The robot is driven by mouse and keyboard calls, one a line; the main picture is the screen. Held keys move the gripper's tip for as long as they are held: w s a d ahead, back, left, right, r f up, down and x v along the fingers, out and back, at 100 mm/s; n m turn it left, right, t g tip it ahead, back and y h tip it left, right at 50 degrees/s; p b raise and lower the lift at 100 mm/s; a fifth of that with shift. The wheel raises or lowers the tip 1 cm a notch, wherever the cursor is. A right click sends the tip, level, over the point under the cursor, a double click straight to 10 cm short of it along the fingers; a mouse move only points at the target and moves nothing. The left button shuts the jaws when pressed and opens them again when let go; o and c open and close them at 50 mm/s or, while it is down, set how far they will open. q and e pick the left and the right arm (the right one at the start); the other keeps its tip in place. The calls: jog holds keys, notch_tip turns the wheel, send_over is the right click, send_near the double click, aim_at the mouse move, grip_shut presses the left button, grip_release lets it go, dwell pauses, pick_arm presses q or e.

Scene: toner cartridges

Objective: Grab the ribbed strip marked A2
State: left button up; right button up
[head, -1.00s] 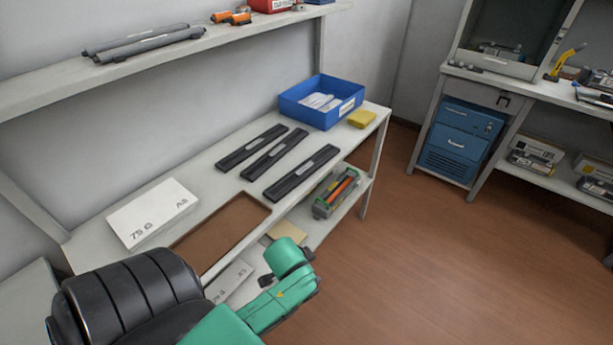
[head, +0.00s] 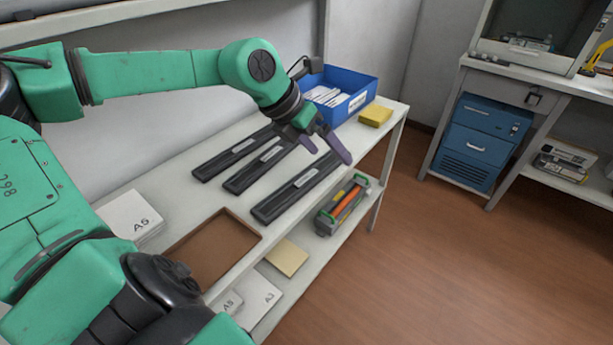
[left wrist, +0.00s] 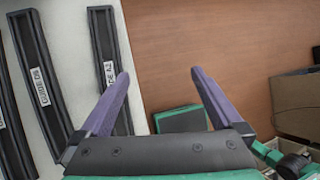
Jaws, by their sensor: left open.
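Three dark ribbed strips lie side by side on the white bench: a back one (head: 236,154), a middle one (head: 262,172) and a front one (head: 292,192). Each has a small white label, too small to read surely in the head view. My left gripper (head: 331,156) is open and empty over the far end of the front strip. In the left wrist view, one finger overlaps this strip and the other is over the floor. My right gripper is out of view.
A blue bin (head: 350,98) with white items and a yellow pad (head: 375,115) stand at the bench's far end. A brown tray (head: 215,245) and white paper (head: 130,215) lie nearer. A green-ended cartridge (head: 343,205) sits on the lower shelf (head: 290,290).

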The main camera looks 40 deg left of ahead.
aim_at(306, 178)
pick_arm(q)
jog(key=s+a+r+g+y, duration=0.1)
jog(key=s+a+y, duration=0.2)
jog(key=a, duration=0.4)
jog(key=x, duration=1.3)
jog(key=shift+s+a+f, duration=0.2)
jog(key=shift+s+f, duration=0.15)
jog(key=shift+w+f, duration=0.2)
jog(key=shift+w, duration=0.05)
jog(key=shift+s, duration=0.1)
jog(key=c, duration=1.5)
